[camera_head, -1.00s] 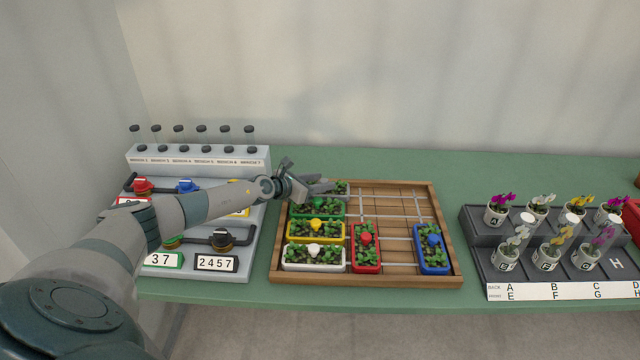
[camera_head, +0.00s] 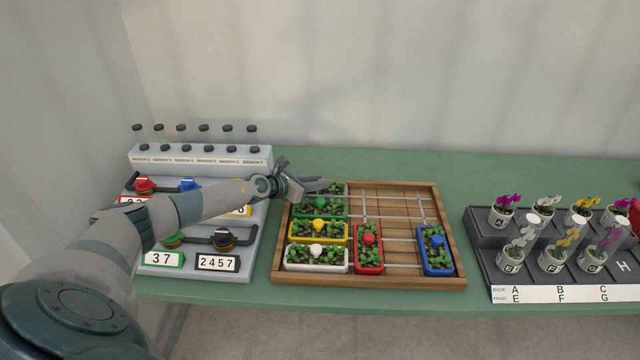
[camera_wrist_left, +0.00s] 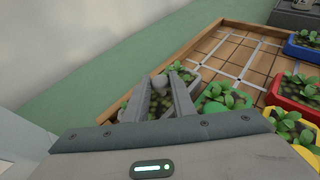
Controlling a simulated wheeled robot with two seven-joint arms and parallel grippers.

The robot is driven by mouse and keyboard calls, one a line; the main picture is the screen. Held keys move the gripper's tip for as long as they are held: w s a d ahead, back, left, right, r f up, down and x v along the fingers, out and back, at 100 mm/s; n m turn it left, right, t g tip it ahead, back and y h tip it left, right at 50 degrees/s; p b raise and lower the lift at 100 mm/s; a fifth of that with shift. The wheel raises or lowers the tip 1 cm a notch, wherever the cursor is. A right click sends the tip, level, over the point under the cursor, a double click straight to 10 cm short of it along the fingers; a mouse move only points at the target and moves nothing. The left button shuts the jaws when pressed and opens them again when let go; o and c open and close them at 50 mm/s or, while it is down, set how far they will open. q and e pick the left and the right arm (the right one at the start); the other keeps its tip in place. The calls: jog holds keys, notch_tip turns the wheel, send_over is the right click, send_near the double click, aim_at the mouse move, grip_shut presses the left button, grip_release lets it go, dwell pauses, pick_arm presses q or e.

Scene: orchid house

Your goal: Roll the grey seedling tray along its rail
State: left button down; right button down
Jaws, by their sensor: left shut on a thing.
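The grey seedling tray (camera_head: 341,189) is at the back left corner of the wooden frame (camera_head: 455,235), mostly hidden behind my left gripper (camera_head: 322,185). In the left wrist view its grey knob (camera_wrist_left: 160,83) sits between the two fingers of my left gripper (camera_wrist_left: 162,95), which is shut on it. Green leaves show on both sides of the fingers. My right gripper is not in view.
In front of the grey tray are a green tray (camera_head: 300,210), a yellow tray (camera_head: 294,239) and a white tray (camera_head: 300,267). A red tray (camera_head: 368,269) and a blue tray (camera_head: 436,270) stand farther right. The rails right of the grey tray look clear.

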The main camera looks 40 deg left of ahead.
pick_arm(q)
jog(key=c, duration=1.5)
grip_release()
jog(key=shift+s+a, duration=0.1)
jog(key=shift+a, duration=0.1)
jog(key=p+v, duration=0.1)
jog(key=v, duration=0.7)
jog(key=shift+s, duration=0.25)
jog(key=shift+b+v, duration=1.6)
jog(key=shift+v, duration=2.95)
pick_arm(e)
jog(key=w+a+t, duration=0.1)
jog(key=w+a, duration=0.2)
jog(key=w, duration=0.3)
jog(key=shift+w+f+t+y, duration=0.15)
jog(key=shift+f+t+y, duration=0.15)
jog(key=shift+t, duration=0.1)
pick_arm(q)
jog(key=shift+f, duration=0.1)
